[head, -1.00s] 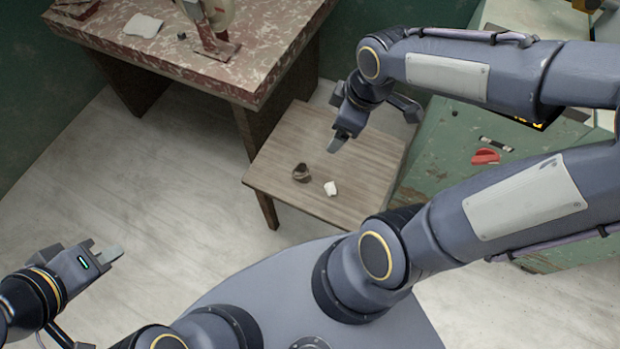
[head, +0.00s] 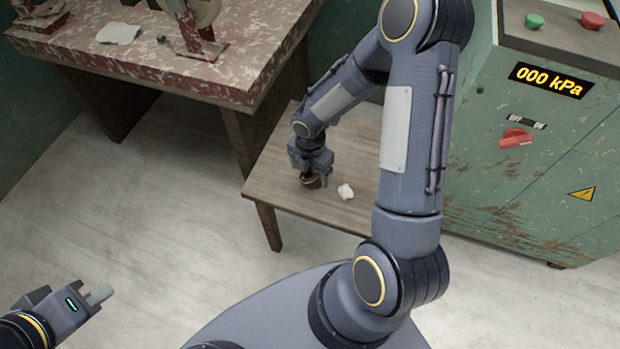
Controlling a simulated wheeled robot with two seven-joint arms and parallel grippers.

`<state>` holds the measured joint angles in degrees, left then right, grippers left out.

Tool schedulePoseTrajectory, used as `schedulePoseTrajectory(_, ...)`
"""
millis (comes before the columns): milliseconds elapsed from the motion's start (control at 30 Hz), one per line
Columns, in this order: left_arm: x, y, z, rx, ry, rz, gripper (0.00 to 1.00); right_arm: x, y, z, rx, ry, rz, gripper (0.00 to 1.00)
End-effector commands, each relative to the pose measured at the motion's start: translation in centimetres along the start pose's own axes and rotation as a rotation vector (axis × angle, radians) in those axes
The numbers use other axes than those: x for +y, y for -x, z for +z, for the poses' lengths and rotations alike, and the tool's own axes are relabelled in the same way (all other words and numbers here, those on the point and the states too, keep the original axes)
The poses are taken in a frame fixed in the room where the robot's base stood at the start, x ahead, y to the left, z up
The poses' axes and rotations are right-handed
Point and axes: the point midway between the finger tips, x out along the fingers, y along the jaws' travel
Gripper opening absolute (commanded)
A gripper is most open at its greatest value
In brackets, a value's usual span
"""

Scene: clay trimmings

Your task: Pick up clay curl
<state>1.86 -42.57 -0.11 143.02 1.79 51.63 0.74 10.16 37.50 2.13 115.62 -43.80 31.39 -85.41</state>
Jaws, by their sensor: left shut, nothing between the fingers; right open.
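The clay curl (head: 312,182) is a small dark brown ring-like piece on the low wooden table, in the head view. My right gripper (head: 314,177) points down over it, low and close to the tabletop. Its fingers are open at the curl and hide part of it. I cannot tell whether they touch it. My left gripper (head: 98,295) is shut and empty at the lower left, above the floor and far from the table.
A white lump (head: 345,191) lies on the wooden table (head: 275,196), just right of the curl. A red mottled workbench (head: 150,62) stands behind at the left. A green machine (head: 525,170) with a pressure display stands at the right.

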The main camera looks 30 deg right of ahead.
Motion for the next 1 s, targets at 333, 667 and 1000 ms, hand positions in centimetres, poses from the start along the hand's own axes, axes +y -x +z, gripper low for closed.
schedulePoseTrajectory(333, -0.3, -0.6, 0.3, 0.0, 0.0, 0.0, 0.0, 0.0, -2.3, 0.0, 0.0, -0.002, 0.001, 0.84)
schedulePoseTrajectory(667, -0.3, -0.6, 0.3, 0.0, 0.0, 0.0, 0.0, 0.0, -2.3, 0.0, 0.0, -0.002, 0.0, 0.54)
schedulePoseTrajectory(1000, -0.3, -0.6, 0.3, 0.0, 0.0, 0.0, 0.0, 0.0, -2.3, 0.0, 0.0, -0.002, 0.0, 0.34)
